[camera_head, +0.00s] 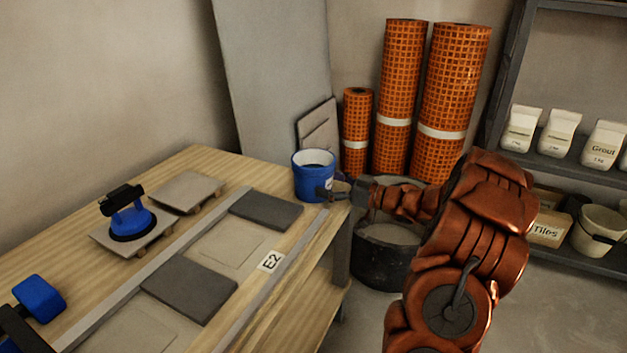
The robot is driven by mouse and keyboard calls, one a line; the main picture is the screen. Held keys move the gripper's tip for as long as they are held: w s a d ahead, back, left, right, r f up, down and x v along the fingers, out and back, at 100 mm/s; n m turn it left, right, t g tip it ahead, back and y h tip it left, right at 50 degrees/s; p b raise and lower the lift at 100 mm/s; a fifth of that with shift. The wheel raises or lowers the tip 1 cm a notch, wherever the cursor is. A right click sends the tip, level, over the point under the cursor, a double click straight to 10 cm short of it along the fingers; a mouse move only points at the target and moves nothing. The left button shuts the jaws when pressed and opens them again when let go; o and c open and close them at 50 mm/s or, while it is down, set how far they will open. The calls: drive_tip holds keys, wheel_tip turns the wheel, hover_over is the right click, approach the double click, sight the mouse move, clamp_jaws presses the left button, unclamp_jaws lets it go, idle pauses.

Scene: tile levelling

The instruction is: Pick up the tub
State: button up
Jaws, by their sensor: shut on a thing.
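My gripper (326,192) reaches in from the right and is shut on the tub's lower right side.
A black bucket (385,262) stands on the floor beyond the table's right edge. Orange mesh rolls (452,95) and a shelf (570,172) stand behind.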

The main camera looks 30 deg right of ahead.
drive_tip(key=c, duration=0.8)
drive_tip(key=shift+r+p, duration=1.7)
drive_tip(key=shift+r, duration=3.35)
